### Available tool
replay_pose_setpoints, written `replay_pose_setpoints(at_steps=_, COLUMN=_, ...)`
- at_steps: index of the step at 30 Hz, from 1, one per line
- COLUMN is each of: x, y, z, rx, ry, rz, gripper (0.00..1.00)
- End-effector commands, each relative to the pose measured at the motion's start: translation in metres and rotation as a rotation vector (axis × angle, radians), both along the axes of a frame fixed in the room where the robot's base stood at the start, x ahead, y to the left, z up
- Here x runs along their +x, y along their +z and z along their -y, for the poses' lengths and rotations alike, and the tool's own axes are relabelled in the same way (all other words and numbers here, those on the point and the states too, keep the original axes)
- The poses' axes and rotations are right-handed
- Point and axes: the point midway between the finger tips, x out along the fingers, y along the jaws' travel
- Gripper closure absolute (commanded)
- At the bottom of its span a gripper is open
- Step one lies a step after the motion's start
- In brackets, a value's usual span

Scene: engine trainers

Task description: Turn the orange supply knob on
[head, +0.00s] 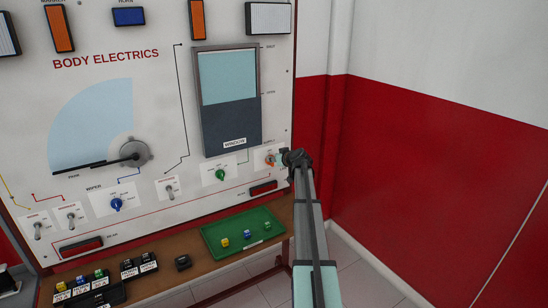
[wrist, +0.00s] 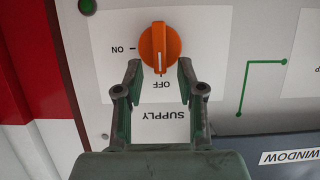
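The orange supply knob (wrist: 158,44) is on a white label on the panel, seen upside down in the wrist view. Its white pointer mark lines up with OFF; the ON mark is to the left. In the head view the knob (head: 269,161) is small, at the panel's lower right. My gripper (wrist: 159,70) is open, with one finger on each side of the knob's lower part in the wrist view. There are gaps beside the knob, and I cannot tell the remaining depth. In the head view my gripper (head: 287,158) is just right of the knob, its fingers hard to make out.
A green knob (head: 220,175), a blue knob (head: 116,204) and toggle switches are left along the panel. The window display (head: 230,127) is above. A green tray (head: 209,238) with small coloured pieces lies on the shelf below. A red and white wall (head: 430,160) is at the right.

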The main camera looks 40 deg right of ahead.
Motion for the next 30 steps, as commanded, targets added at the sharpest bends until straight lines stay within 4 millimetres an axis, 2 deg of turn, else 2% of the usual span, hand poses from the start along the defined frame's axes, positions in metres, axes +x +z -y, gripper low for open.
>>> replay_pose_setpoints(at_steps=11, x=0.0053, y=-0.0028, z=0.0001, rx=0.0, ry=0.0, rz=0.0, gripper=0.61)
replay_pose_setpoints(at_steps=12, x=0.0053, y=-0.0027, z=0.0002, rx=0.0, ry=0.0, rz=0.0, gripper=0.69)
replay_pose_setpoints(at_steps=15, x=0.0053, y=-0.0027, z=0.0003, rx=0.0, ry=0.0, rz=0.0, gripper=1.0)
replay_pose_setpoints(at_steps=30, x=0.0054, y=-0.0055, z=0.003, rx=0.053, ry=-0.001, rz=0.006, gripper=1.0)
